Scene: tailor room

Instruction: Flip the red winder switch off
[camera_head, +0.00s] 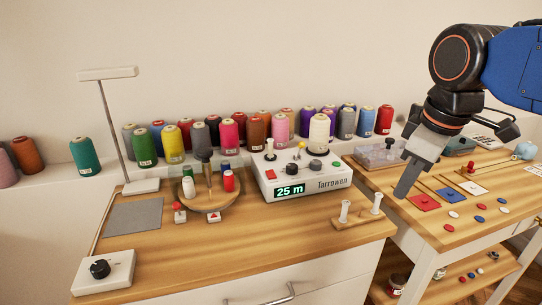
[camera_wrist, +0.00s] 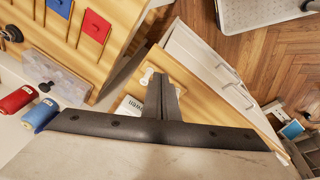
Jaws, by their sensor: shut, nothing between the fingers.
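The white winder box (camera_head: 325,184), marked Tarrowen, stands on the left wooden table. Its display (camera_head: 289,191) reads "25 m". A small red switch (camera_head: 271,174) is on its front panel, left of a black knob (camera_head: 292,168); its position is too small to tell. My gripper (camera_head: 402,190) is shut and empty, pointing down to the right of the winder and apart from it. In the wrist view, my gripper's fingers (camera_wrist: 161,90) are together, and part of the lettered winder (camera_wrist: 131,105) shows beside them; the switch is hidden there.
Thread cones (camera_head: 232,134) line the ledge behind. A spool stand (camera_head: 356,218) with two white pegs sits in front of the winder. A clear box (camera_head: 380,153) and red card (camera_head: 423,202) lie on the right table. A round wooden tray (camera_head: 209,204) is left of the winder.

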